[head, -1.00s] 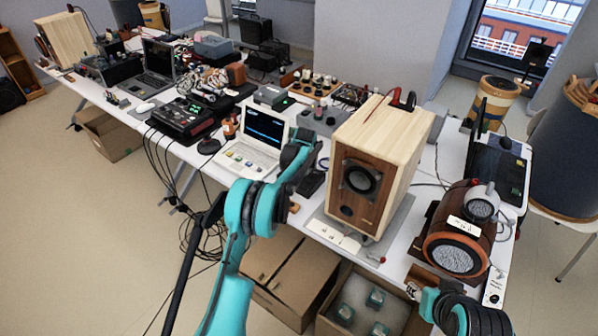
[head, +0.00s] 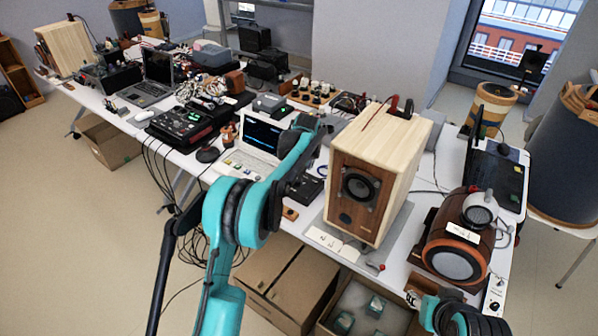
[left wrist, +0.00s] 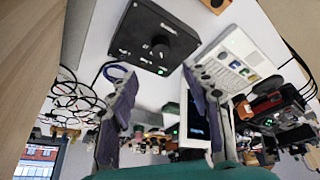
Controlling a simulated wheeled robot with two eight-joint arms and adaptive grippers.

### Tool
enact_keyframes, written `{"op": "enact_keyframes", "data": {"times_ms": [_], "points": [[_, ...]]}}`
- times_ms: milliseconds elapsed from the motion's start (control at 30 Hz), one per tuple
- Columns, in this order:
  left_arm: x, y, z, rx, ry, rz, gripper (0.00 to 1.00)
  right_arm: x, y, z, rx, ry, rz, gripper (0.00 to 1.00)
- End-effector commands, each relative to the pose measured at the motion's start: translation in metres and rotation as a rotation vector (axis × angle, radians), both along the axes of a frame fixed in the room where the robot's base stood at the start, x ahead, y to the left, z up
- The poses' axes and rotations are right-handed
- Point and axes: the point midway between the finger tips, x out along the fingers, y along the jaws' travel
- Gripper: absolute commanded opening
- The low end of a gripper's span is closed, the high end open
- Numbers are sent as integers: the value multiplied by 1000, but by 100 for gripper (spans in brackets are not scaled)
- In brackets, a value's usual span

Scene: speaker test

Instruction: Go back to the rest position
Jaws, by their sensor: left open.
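My left arm reaches up from the bottom of the head view. Its dark gripper (head: 305,140) is over the table, between the white laptop-like device (head: 250,145) and the wooden speaker (head: 372,175); its fingers are hard to make out there. In the left wrist view the left gripper (left wrist: 162,92) has its two fingers spread wide, with nothing between them. A black box with a knob (left wrist: 155,42) lies beyond the fingertips.
The long white table is crowded with electronics. A brown cylindrical device (head: 458,240) stands right of the speaker. The floor at left is clear.

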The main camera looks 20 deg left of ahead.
Motion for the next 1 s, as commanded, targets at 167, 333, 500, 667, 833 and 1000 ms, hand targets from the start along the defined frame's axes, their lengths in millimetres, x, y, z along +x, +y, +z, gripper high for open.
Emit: {"op": "enact_keyframes", "data": {"times_ms": [167, 333, 500, 667, 833, 1000], "points": [[-2, -1, 6, 0, 0, 0, 49, 0, 0, 0, 0, 0, 0, 40], [-2, -1, 5, 0, 0, 0, 49, 0, 0, 0, 0, 0, 0, 40], [-2, -1, 5, 0, 0, 0, 49, 0, 0, 0, 0, 0, 0, 40], [-12, -2, 18, -1, -5, -12, 49, 0, 0, 0, 0, 0, 0, 40], [-55, -6, 65, -1, -27, -69, 49, 0, 0, 0, 0, 0, 0, 40], [-122, -12, 110, 1, -59, -143, 49, 0, 0, 0, 0, 0, 0, 40]]}}
